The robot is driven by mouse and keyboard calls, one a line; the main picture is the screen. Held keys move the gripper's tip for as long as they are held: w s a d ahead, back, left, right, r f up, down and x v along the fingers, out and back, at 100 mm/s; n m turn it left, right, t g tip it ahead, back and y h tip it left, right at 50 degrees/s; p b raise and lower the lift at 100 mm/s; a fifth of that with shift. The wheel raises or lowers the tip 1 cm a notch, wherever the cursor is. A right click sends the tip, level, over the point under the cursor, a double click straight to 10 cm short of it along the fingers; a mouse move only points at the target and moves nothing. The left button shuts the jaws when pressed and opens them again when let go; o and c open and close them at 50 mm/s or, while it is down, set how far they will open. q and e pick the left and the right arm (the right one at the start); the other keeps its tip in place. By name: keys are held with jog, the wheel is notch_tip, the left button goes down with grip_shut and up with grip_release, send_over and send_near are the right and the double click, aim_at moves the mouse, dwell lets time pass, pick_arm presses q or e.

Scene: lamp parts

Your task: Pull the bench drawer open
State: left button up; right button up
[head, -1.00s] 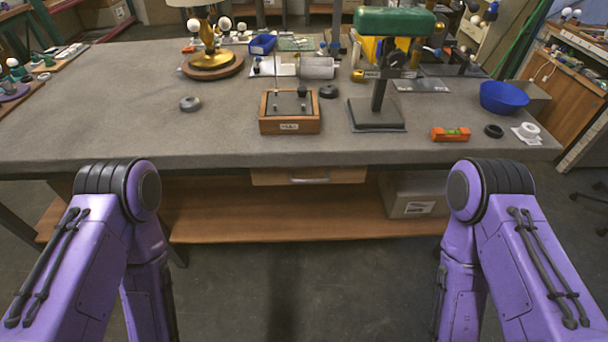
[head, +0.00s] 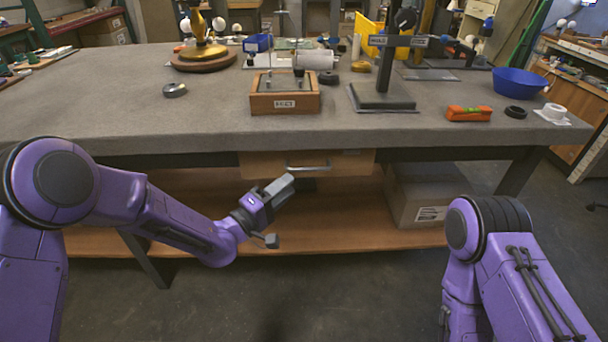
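The bench drawer (head: 262,164) has a pale wooden front with a light metal bar handle (head: 308,168). It sits under the front edge of the grey bench (head: 400,136) and looks shut. My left gripper (head: 281,212) is open and empty, just below and in front of the drawer, left of the handle. One finger is up close to the drawer front in the picture; the other is lower. I see no contact with the handle. My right arm shows at the lower right, but its gripper is out of view.
A wooden shelf (head: 340,215) runs below the drawer, with a cardboard box (head: 430,195) at right. On the bench are a wooden box (head: 285,102), a dark stand (head: 383,97), an orange level (head: 468,114) and a blue bowl (head: 519,83). Floor in front is clear.

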aim_at(304, 173)
pick_arm(q)
jog(key=x, duration=0.7)
jog(key=shift+w+d, duration=0.1)
jog(key=shift+d, duration=0.05)
grip_shut()
